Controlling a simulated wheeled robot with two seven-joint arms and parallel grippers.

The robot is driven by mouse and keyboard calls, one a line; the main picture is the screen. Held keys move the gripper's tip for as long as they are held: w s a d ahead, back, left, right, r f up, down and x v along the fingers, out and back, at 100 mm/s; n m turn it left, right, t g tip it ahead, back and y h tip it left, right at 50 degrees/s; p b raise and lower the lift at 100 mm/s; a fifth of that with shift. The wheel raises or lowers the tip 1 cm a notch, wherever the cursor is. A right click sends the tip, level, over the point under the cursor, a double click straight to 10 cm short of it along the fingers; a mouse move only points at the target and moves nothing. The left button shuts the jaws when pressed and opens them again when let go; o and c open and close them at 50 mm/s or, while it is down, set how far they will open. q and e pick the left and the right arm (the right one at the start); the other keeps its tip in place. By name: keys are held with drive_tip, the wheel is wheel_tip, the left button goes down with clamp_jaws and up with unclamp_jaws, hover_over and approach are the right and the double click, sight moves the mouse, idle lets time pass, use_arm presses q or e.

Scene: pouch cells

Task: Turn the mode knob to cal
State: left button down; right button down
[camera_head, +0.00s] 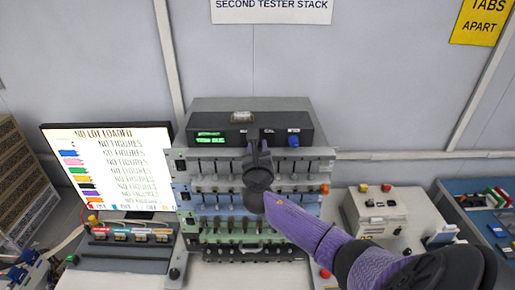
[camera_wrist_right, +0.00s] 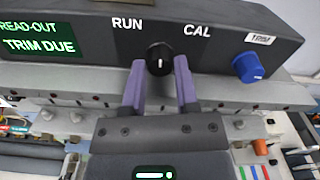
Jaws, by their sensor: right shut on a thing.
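The black mode knob (camera_wrist_right: 160,57) is on the front of the dark control box (camera_head: 285,118), between the labels RUN (camera_wrist_right: 127,23) on the left and CAL (camera_wrist_right: 197,31) on the right. A pale mark shows on its face, but I cannot tell for sure which label it points to. My right gripper (camera_wrist_right: 159,75) is shut on the knob, one purple-grey finger on each side. In the head view the right gripper (camera_head: 258,146) reaches up to the box front and hides the knob. My left gripper is not in view.
A blue TRIM knob (camera_wrist_right: 247,67) sits right of CAL, and the green read-out (camera_wrist_right: 40,38) says TRIM DUE. Racks of clamps (camera_head: 210,200) lie below the box. A screen (camera_head: 115,165) stands left, a beige box (camera_head: 390,212) right.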

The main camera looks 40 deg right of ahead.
drive_tip(key=shift+m, duration=0.3)
drive_tip(key=m+b, duration=0.1)
drive_tip(key=m, duration=0.2)
drive_tip(key=shift+m, duration=0.3)
drive_tip(key=shift+m+b, duration=0.6)
drive_tip(key=shift+m, duration=1.6)
drive_tip(key=shift+c, duration=1.8)
unclamp_jaws()
